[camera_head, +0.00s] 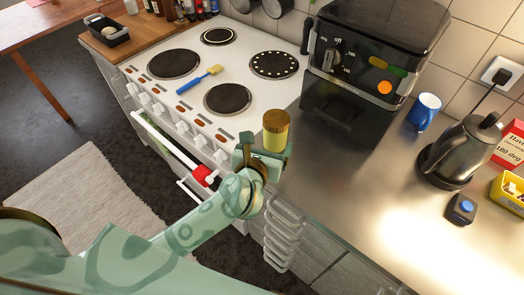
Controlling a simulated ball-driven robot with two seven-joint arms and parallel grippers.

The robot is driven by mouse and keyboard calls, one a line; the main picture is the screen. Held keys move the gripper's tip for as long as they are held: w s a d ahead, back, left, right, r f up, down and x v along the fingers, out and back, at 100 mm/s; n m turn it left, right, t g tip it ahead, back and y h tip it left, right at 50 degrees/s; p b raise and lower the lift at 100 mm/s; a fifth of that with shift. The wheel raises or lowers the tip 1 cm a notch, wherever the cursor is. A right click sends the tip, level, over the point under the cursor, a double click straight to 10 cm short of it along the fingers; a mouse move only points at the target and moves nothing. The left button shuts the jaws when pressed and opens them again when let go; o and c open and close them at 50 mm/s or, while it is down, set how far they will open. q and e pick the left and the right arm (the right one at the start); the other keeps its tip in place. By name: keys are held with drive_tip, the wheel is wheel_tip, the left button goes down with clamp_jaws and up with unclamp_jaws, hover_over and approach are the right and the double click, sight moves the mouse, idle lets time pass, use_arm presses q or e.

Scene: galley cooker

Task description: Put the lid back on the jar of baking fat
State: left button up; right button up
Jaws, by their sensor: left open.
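A small yellow jar (274,142) stands upright at the left end of the steel worktop, beside the cooker. A brown-gold round top that looks like its lid (276,121) sits on it; I cannot tell how firmly it is seated. My left gripper (264,157) is open, with its fingers low at either side of the jar. The gripper hides the jar's base, and I cannot tell whether the fingers touch it. My right gripper is not in view.
A black air fryer (375,45) stands behind the jar. The white cooker (205,110) carries a blue-handled brush (199,80). A blue mug (424,111), kettle (456,153) and small dark box with a blue button (461,208) stand right. The worktop's middle is clear.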

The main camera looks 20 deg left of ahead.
use_arm(q)
drive_tip(key=v, duration=0.5)
drive_tip(key=shift+s, duration=0.15)
drive_tip(key=shift+r, duration=0.1)
